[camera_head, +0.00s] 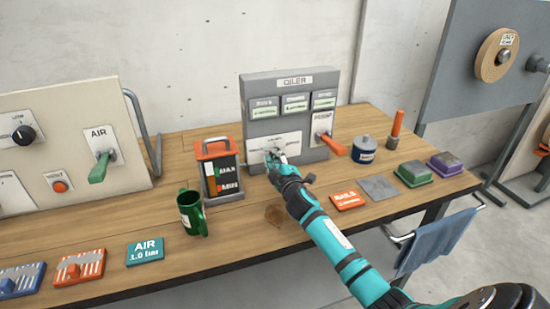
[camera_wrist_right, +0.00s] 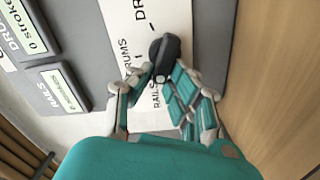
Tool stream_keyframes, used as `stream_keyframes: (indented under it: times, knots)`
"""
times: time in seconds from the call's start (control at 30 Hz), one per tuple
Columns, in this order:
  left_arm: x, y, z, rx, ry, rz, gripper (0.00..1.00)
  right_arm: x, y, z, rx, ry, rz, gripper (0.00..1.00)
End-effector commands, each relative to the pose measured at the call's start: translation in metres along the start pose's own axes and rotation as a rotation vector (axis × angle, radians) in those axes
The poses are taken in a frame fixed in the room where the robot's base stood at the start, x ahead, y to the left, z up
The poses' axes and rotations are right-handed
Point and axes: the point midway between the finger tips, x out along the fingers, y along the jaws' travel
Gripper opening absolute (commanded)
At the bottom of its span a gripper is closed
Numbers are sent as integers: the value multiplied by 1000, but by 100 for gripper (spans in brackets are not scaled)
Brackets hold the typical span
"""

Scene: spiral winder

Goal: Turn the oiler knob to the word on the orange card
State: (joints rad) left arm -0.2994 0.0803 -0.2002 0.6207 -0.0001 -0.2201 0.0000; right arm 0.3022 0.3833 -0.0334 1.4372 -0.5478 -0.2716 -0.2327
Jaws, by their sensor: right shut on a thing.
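The grey oiler panel (camera_head: 268,84) stands upright at the back of the table, with a white label plate low on its front. The orange card (camera_head: 347,201) lies flat in front of it and reads RAILS, with a smaller line too small to read. My right gripper (camera_head: 274,156) is at the label plate and hides the knob in the head view. In the right wrist view, the dark knob (camera_wrist_right: 171,58) sits between the fingertips of my right gripper (camera_wrist_right: 163,76), which is shut on it. RAILS and DRUMS are printed beside it. Which word the knob points to, I cannot tell. My left gripper is out of view.
A red pump lever (camera_head: 331,144) sticks out on the panel's right.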

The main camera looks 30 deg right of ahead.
Motion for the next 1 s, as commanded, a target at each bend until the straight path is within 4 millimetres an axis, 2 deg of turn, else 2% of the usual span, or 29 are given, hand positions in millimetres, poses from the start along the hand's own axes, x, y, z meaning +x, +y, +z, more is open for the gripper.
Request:
stream_keyframes:
  times: [0.3,0.8,0.83,1.0]
  knots:
    - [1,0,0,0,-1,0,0,0,-4,0,-111,1,-3,0]
    - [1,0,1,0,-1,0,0,0,-5,0,-133,0,-3,0]
    - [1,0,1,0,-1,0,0,0,-5,0,-133,0,-3,18]
    - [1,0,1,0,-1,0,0,0,-4,0,-131,0,-3,38]
